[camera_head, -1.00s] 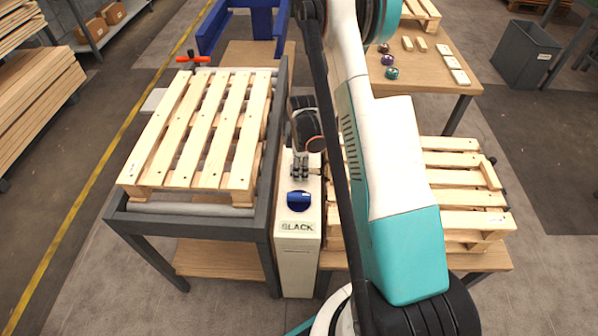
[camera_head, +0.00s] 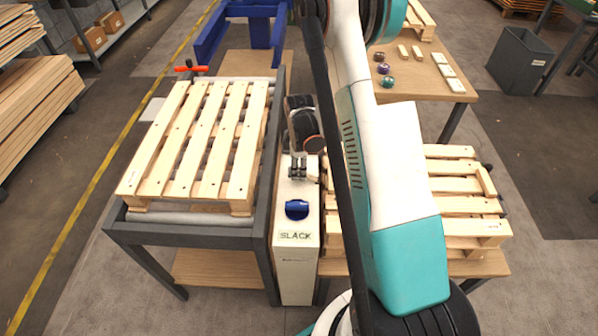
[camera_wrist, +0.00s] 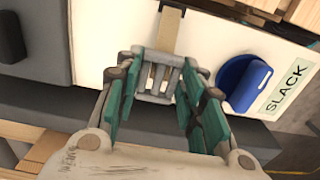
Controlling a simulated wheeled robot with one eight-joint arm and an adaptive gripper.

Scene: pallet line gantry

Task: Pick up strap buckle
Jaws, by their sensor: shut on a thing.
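The strap buckle (camera_wrist: 157,80) is a grey metal frame with bars, at the end of a tan strap (camera_wrist: 170,32) in the wrist view. My gripper (camera_wrist: 159,85) is shut on it, with green-padded fingers on either side. In the head view my gripper (camera_head: 298,172) is over the top of the white post (camera_head: 295,262), beyond the blue knob. There the buckle is too small to make out clearly.
The blue knob (camera_head: 297,209) and SLACK label are close to my gripper; the knob (camera_wrist: 244,83) is right of the fingers in the wrist view. A pallet (camera_head: 205,140) lies on the left conveyor frame (camera_head: 190,234). Another pallet (camera_head: 465,206) is at right.

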